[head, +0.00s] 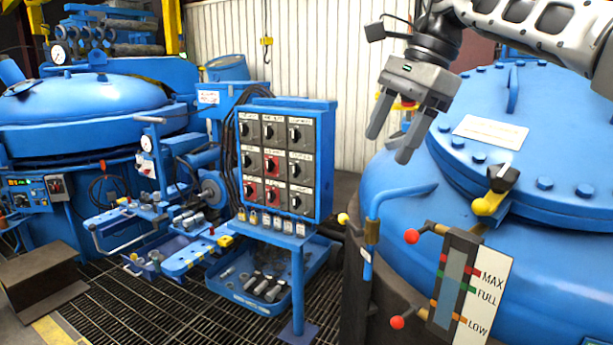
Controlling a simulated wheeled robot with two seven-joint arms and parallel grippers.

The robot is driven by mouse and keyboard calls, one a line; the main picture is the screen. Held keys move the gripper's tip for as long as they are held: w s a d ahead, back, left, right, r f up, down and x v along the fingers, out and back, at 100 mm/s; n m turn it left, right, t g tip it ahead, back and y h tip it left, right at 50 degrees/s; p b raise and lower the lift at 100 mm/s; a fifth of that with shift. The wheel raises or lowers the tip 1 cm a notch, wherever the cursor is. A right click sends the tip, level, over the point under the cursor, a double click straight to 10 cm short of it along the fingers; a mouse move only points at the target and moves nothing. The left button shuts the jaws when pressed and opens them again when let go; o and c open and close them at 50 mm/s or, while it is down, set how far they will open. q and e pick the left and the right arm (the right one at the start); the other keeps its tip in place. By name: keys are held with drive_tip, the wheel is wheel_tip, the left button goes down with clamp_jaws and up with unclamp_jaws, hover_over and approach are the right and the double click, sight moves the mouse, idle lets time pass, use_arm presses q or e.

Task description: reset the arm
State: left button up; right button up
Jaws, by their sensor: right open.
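My right gripper (394,138) is at the upper right of the head view, on the arm that comes in from the top right. Its two grey fingers point down and to the left, with a clear gap between them and nothing held. It is in front of the white corrugated wall and beside the upper left part of the large blue vessel (400,185). I cannot tell its exact distance from the vessel. My left gripper is not in view.
A blue control panel (328,150) with several rotary switches stands at the middle on a post. A level gauge (455,285) with red knobs and a yellow-black valve handle (495,190) are at the right. Another blue vessel (90,100) stands left. A blue tray (265,310) lies on the grating.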

drive_tip(key=s+a+f+m+g+y, duration=0.1)
drive_tip(key=s+a+f+m+y, duration=0.55)
drive_tip(key=a+f, duration=0.55)
drive_tip(key=s+a+f+m+g+y, duration=0.1)
drive_tip(key=s+a+f+m+y, duration=0.3)
drive_tip(key=a+f+m+y, duration=0.75)
drive_tip(key=s+d+f+m+t+h, duration=0.1)
drive_tip(key=d+f+m+t+h, duration=0.6)
drive_tip(key=m, duration=0.7)
drive_tip(key=s+d+f+m+t+h, duration=0.1)
drive_tip(key=d+f+m+t+h, duration=0.5)
drive_tip(key=f+m+t, duration=0.6)
drive_tip(key=s+d+f+m+g+h, duration=0.6)
drive_tip(key=s+d+f+m, duration=0.5)
drive_tip(key=s+d, duration=0.2)
drive_tip(key=shift+s+d+f+m+g+h, duration=0.15)
drive_tip(key=shift+s+d+m+g+h, duration=0.2)
drive_tip(key=shift+s+g, duration=0.4)
drive_tip(key=shift+c, duration=0.3)
